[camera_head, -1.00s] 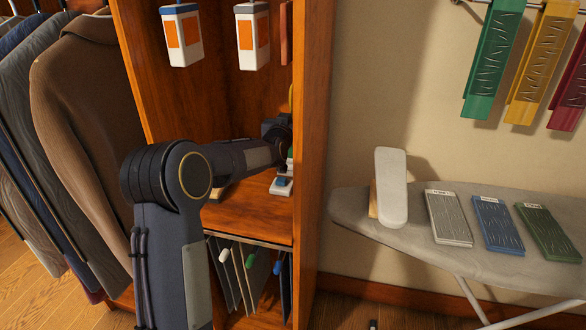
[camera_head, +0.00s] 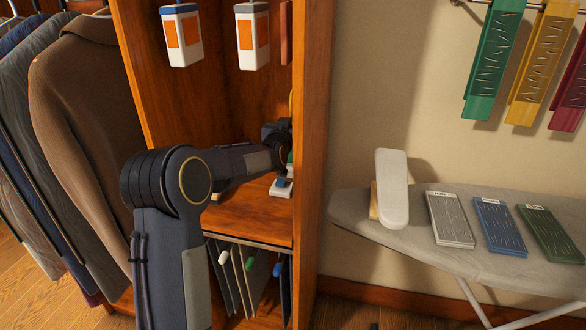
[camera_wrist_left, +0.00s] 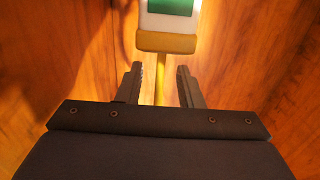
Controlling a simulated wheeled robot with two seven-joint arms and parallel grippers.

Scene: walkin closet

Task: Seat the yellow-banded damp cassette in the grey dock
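The yellow-banded cassette (camera_wrist_left: 167,32) shows at the top of the left wrist view as a white body with a green panel and a yellow band. A thin yellow stem runs from the band towards my left gripper (camera_wrist_left: 159,85). The gripper's two fingers stand apart, one on each side of the stem, with visible gaps. In the head view my left arm reaches into the wooden cabinet, and its gripper end (camera_head: 277,132) is partly hidden by the upright panel. A small white-and-grey piece with a blue part (camera_head: 282,187) sits on the shelf below; I cannot tell whether it is the grey dock.
Two white cassettes with orange panels hang in the cabinet, one blue-topped (camera_head: 181,36) and one grey-topped (camera_head: 251,36). The upright panel (camera_head: 312,150) stands close to the right of my arm. Coats (camera_head: 80,130) hang at left; an ironing board (camera_head: 400,240) stands at right.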

